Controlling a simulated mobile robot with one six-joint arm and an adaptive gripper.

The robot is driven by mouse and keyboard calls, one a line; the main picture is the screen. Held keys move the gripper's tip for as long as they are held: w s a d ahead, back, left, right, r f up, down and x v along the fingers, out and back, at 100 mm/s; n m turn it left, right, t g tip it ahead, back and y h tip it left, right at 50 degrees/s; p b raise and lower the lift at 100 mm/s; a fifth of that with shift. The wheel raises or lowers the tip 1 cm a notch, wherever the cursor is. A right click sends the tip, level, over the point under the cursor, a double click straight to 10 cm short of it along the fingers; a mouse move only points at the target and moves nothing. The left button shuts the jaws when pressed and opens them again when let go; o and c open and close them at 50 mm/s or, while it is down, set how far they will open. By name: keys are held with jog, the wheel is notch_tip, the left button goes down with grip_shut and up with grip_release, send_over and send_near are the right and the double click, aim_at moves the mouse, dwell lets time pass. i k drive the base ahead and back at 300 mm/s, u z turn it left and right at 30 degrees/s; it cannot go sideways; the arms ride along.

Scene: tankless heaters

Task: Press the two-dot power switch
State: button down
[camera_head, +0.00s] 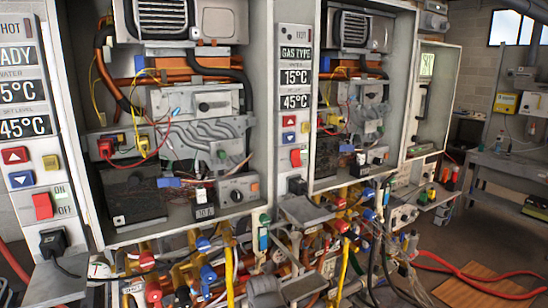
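Two red rocker power switches show on the heater control panels. One red switch (43,206) is on the left panel, beside ON and OFF labels and below a red up button (15,156) and a blue down button (21,179). The other red switch (295,158) is on the middle panel, below a smaller red up button (289,121) and blue down button (288,137). I cannot make out two-dot markings on either switch. A third heater unit stands farther right, its switch too small to tell. My gripper is not in view.
Open heater cabinets (165,238) hold pipes and wiring. Below them is a dense cluster of valves, hoses and cables. Black plugs (53,243) sit under the panels. A red cable (480,285) lies on the floor at right, near a metal workbench (510,165).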

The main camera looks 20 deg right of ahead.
aim_at(295, 159)
jog(key=u, duration=0.25)
jog(key=k, duration=1.25)
jog(key=z, duration=0.45)
jog(key=i, duration=1)
jog(key=u, duration=0.05)
